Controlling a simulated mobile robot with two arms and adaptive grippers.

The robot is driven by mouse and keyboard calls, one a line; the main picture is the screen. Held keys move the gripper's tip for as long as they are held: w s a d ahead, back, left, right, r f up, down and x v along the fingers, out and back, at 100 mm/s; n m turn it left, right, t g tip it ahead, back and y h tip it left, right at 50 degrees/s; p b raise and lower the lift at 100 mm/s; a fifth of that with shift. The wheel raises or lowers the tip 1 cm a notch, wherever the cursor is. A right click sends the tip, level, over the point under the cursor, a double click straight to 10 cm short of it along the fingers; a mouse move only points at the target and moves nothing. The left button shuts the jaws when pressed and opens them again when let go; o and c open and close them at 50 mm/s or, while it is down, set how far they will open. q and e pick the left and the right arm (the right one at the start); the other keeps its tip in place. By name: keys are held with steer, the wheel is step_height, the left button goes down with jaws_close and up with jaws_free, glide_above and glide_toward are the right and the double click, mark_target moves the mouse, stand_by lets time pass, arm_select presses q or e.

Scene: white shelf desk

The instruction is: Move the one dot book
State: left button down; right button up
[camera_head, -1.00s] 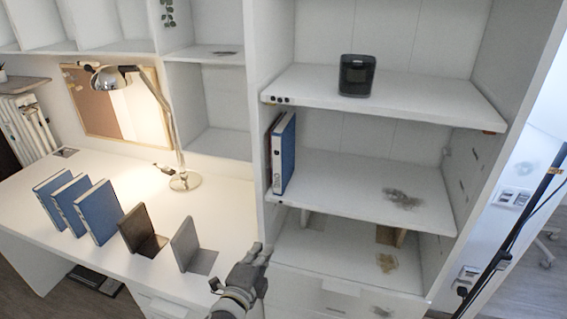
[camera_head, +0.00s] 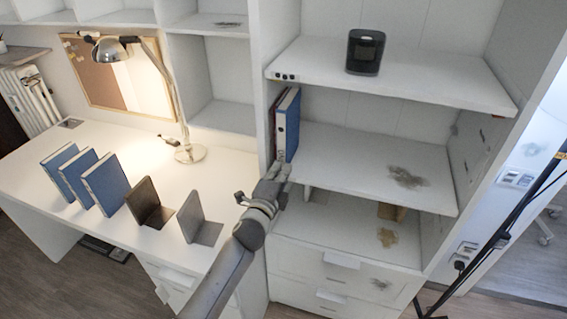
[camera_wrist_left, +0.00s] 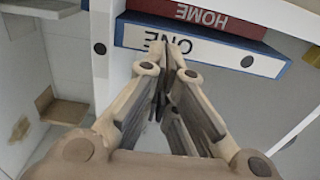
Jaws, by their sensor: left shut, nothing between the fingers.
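A blue book (camera_head: 290,125) stands upright at the left end of the middle shelf of the tall unit. In the left wrist view its white spine label (camera_wrist_left: 215,51) reads "ONE", with a dark dot beside it. My left gripper (camera_head: 277,171) is in front of the lower part of this book at the shelf edge. It is shut and empty. In the left wrist view its fingertips (camera_wrist_left: 167,64) are close to the "ONE" spine; whether they touch it I cannot tell. My right gripper is not in view.
A red book marked "HOME" (camera_wrist_left: 240,22) stands against the blue one. Several blue books lean on the desk (camera_head: 105,185), near a brown bookend (camera_head: 146,203) and a grey bookend (camera_head: 193,215). A black device (camera_head: 365,52) stands on the upper shelf. The middle shelf (camera_head: 360,165) is otherwise clear.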

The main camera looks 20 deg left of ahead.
mark_target(289, 155)
arm_select(q)
steer(key=shift+w, duration=1.25)
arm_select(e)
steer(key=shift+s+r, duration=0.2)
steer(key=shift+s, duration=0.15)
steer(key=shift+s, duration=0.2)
arm_select(q)
steer(key=w+b, duration=0.2)
steer(key=w, duration=0.2)
steer(key=shift+w+d+f+b, duration=0.1)
steer(key=shift+w+f+b, duration=0.05)
steer(key=shift+w+b, duration=0.2)
steer(key=shift+w, duration=0.25)
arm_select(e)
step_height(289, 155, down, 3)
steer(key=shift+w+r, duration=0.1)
arm_select(q)
steer(key=shift+s, duration=0.15)
